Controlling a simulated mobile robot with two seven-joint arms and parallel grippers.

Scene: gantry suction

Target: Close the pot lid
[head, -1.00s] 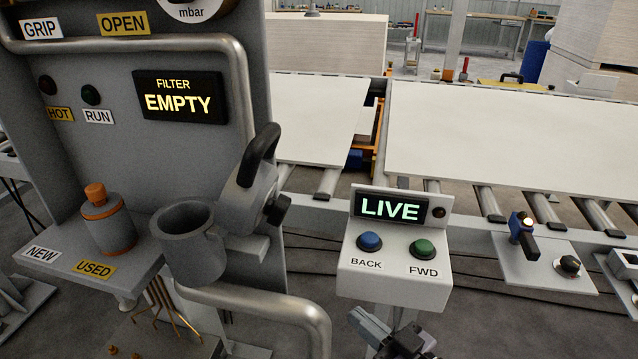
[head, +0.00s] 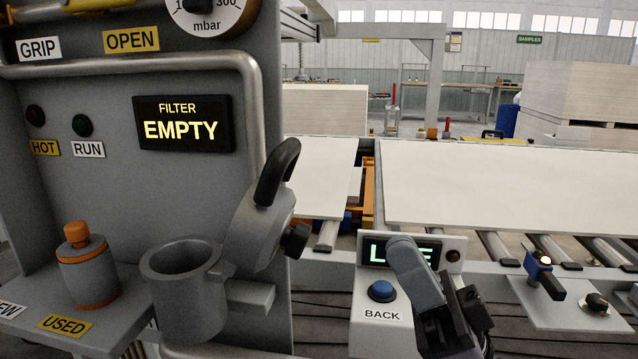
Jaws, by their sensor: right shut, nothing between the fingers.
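The pot is a grey open-topped cup (head: 185,300) at the lower left, and I can see into its empty-looking inside. Its lid (head: 258,228) stands swung open on a hinge at the pot's right side, with a black curved handle (head: 277,172) on it. The filter display (head: 182,123) above reads EMPTY. My right gripper (head: 408,252) is shut and empty, pointing up in front of the control box, well to the right of the lid. It touches neither pot nor lid. My left gripper is not in view.
The control box (head: 368,335) has a blue BACK button (head: 382,291); my gripper hides its green button and part of its display. An orange-topped canister (head: 88,270) stands on the shelf left of the pot. A grey pipe runs above the lid. White boards (head: 500,185) lie on rollers behind.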

